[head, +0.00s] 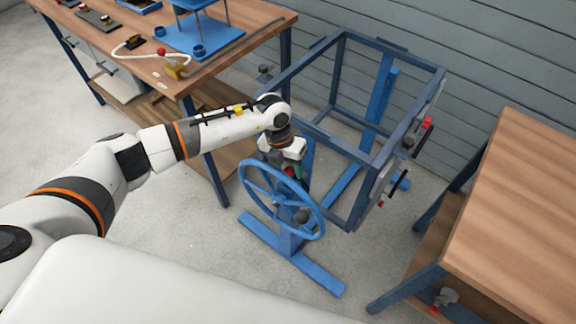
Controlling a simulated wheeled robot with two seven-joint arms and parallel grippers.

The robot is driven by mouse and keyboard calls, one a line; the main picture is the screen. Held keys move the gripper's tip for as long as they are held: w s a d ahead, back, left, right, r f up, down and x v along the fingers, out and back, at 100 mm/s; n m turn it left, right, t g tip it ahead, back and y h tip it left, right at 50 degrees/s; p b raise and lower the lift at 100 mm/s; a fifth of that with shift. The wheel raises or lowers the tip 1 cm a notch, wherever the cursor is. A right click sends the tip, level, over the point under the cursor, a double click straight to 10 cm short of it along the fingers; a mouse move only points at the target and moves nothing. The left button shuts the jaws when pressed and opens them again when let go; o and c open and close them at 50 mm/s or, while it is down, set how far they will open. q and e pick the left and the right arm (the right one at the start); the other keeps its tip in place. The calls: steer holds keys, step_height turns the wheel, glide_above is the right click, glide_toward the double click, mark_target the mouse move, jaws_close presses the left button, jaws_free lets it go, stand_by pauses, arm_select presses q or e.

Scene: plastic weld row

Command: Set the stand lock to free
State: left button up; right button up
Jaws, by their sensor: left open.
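The blue stand (290,240) has a floor foot, an upright and a blue handwheel (248,187) on its near side. A blue rectangular frame (340,150) is mounted on it. My left gripper (291,170) reaches down just behind the top of the handwheel, close to the upright. It is open. A small red and green part shows at its fingertips, partly hidden by the gripper and wheel; I cannot tell whether they touch. I cannot make out the stand lock's setting. A dark round knob (301,216) shows through the wheel. My right gripper is out of view.
A wooden workbench (240,18) with a blue fixture (200,38) and small tools stands at the back left. Another wooden table (520,190) is at the right. Clamps with red parts (427,123) stick out from the frame's right side. Grey floor lies open in front.

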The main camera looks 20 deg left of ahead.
arm_select(q)
jaws_close()
steer(key=shift+r+p, duration=0.8)
steer(key=shift+r, duration=0.5)
steer(key=shift+w+f, duration=0.1)
steer(key=shift+f, duration=0.05)
jaws_free()
step_height(320, 180, up, 12)
steer(key=a+b, duration=0.1)
steer(key=a, duration=0.1)
steer(key=shift+a, duration=0.15)
steer(key=shift+w+f, duration=0.1)
